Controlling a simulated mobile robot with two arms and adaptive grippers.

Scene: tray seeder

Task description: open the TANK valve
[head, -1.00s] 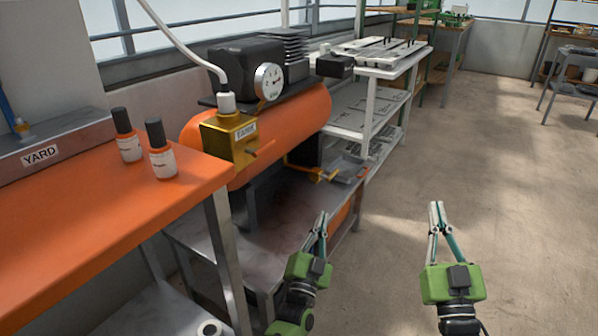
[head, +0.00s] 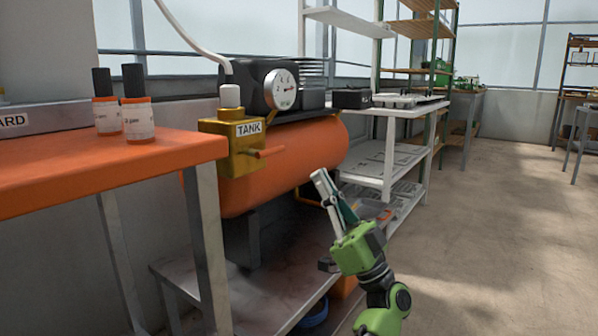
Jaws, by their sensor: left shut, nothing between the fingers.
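The TANK valve (head: 232,148) is a brass-yellow block with a white "TANK" label. It sits in front of the left end of the orange compressor tank (head: 318,148). A short orange-brown handle (head: 266,153) sticks out from its front, pointing right and roughly level. A white hose fitting stands on top of the block. My left gripper (head: 319,176) is shut and empty, with its fingers pointing up and left. In the picture it is to the right of the handle and a little lower, apart from it. My right gripper is out of view.
A pressure gauge (head: 281,90) is above the valve. A white shelf unit (head: 387,180) stands behind my gripper.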

